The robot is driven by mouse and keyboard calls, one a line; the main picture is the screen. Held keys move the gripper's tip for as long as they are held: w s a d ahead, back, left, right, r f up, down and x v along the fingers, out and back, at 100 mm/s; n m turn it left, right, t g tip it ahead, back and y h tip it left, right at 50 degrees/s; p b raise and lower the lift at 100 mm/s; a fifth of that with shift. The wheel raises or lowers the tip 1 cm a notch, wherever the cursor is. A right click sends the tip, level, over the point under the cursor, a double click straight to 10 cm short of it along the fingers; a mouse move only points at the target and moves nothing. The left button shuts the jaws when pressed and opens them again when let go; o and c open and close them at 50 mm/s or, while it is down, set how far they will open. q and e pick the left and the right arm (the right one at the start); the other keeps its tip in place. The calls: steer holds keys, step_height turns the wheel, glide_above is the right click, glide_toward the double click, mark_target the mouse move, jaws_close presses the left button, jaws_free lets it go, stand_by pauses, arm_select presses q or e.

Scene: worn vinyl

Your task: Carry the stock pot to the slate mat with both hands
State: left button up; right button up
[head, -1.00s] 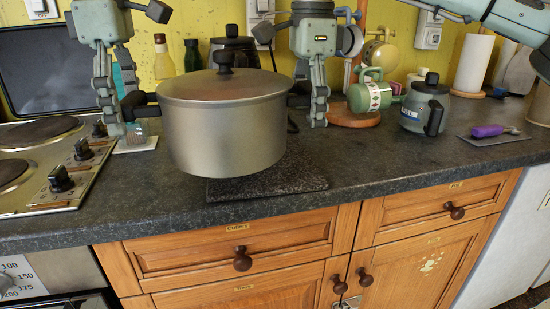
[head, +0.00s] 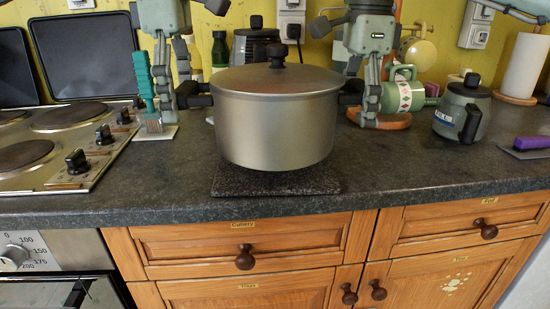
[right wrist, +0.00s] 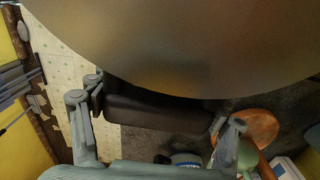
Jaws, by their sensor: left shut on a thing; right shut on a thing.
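The grey stock pot (head: 275,130) with its lid and black knob is upright over the slate mat (head: 235,186). The mat's front strip shows below the pot; I cannot tell whether the pot's base touches it. My left gripper (head: 172,98) is shut on the pot's left black handle (head: 198,97). My right gripper (head: 362,97) is shut on the right handle (head: 348,93). In the right wrist view the dark handle (right wrist: 150,110) lies between the fingers of my right gripper (right wrist: 157,115), under the large pot wall (right wrist: 190,45).
A hob (head: 55,150) with knobs stands left. A green-handled brush (head: 145,85) is near my left gripper. Bare counter lies around the mat.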

mark_target(361, 84)
stand_by(0.4)
